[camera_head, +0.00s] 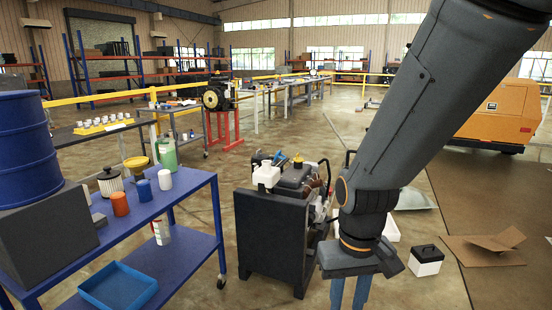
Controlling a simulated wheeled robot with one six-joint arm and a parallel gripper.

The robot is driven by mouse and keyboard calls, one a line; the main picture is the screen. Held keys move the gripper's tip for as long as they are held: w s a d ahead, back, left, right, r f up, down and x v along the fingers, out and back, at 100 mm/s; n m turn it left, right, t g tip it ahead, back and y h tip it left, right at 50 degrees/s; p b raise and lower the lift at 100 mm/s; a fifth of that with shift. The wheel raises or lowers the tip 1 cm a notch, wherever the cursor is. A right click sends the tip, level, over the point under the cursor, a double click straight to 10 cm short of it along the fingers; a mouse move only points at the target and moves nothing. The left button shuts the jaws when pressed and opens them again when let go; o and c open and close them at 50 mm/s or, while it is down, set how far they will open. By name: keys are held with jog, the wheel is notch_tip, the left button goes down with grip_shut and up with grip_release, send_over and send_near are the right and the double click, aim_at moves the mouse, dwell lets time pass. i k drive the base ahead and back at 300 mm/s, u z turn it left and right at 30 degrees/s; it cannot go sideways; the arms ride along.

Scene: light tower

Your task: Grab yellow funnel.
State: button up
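A yellow funnel (137,166) stands wide end up at the back of the blue cart's top shelf (160,205). It is between a white ribbed canister and a green jug. My gripper (349,294) hangs down at the bottom right of the middle, far to the right of the funnel and nearer to the camera. Its two blue fingers are apart, with floor showing between them and nothing held. The fingertips run down to the picture's lower edge.
Around the funnel stand the green jug (166,151), white canister (110,181), orange container (120,204), blue container (143,190) and white container (165,180). A dark engine stand (270,242) lies between cart and gripper. A black-and-white box (426,261) sits on the floor to the right.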

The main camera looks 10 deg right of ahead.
aim_at(138, 171)
jog(key=u, duration=0.3)
jog(key=i, duration=0.75)
jog(key=u, duration=0.7)
jog(key=i, duration=2)
jog(key=z, duration=0.15)
